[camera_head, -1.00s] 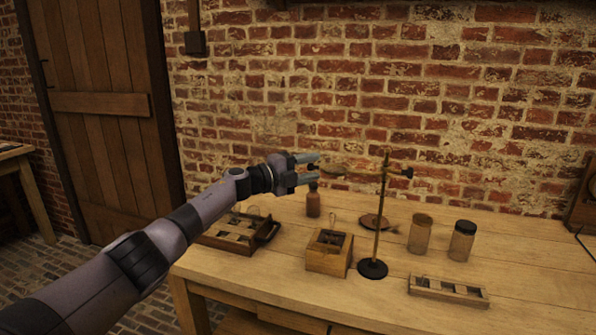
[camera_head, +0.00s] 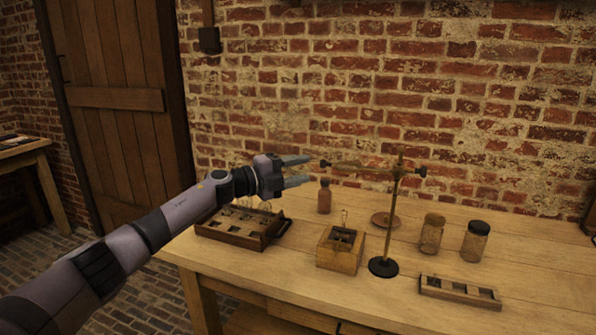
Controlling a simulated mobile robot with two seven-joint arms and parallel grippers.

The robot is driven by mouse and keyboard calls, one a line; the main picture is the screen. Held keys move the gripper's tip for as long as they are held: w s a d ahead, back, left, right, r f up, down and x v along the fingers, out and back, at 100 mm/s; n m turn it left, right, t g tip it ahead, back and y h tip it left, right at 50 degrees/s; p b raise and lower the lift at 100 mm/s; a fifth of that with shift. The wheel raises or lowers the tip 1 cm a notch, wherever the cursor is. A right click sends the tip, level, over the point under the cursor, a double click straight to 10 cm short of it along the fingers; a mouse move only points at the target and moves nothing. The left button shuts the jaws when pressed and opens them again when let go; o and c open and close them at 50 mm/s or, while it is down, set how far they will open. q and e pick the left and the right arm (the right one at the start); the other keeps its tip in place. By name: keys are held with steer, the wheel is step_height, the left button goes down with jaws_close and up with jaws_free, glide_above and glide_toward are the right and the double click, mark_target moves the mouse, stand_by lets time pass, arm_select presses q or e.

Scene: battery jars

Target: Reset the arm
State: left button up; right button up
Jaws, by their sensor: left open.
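My left arm comes in from the left, and its gripper (camera_head: 298,171) is open and empty. In the picture it is above the wooden tray (camera_head: 235,238) at the table's left end and left of the stand's clamp arm. Two jars stand at the right of the table: one jar with a brownish lid (camera_head: 431,236) and one jar with a dark lid (camera_head: 474,243). My right gripper is not in view.
A metal stand (camera_head: 391,225) with a side arm rises mid-table. Near it are a small wooden box (camera_head: 340,252), a brown bottle (camera_head: 324,199), a round dish (camera_head: 385,220) and a slotted wooden rack (camera_head: 460,293). The table's front right (camera_head: 540,270) is clear.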

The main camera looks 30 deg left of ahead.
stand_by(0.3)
arm_select(q)
steer(key=s+d+f+n+y, duration=0.1)
steer(key=s+d+f+n, duration=0.35)
steer(key=d+f, duration=0.45)
steer(key=s+d+f+n, duration=0.45)
steer(key=d+f, duration=0.25)
steer(key=f, duration=0.5)
steer(key=s+d+f+n+g+y, duration=0.1)
steer(key=s+f+n, duration=0.3)
steer(key=s, duration=0.5)
steer(key=s+d+f+n+g+y, duration=0.2)
steer(key=s+f+n, duration=0.2)
steer(key=s, duration=0.5)
steer(key=s+d+f+n+g+y, duration=0.2)
steer(key=s+f+n, duration=0.2)
steer(key=s+f, duration=0.3)
steer(key=s, duration=0.3)
steer(key=shift+f, duration=0.25)
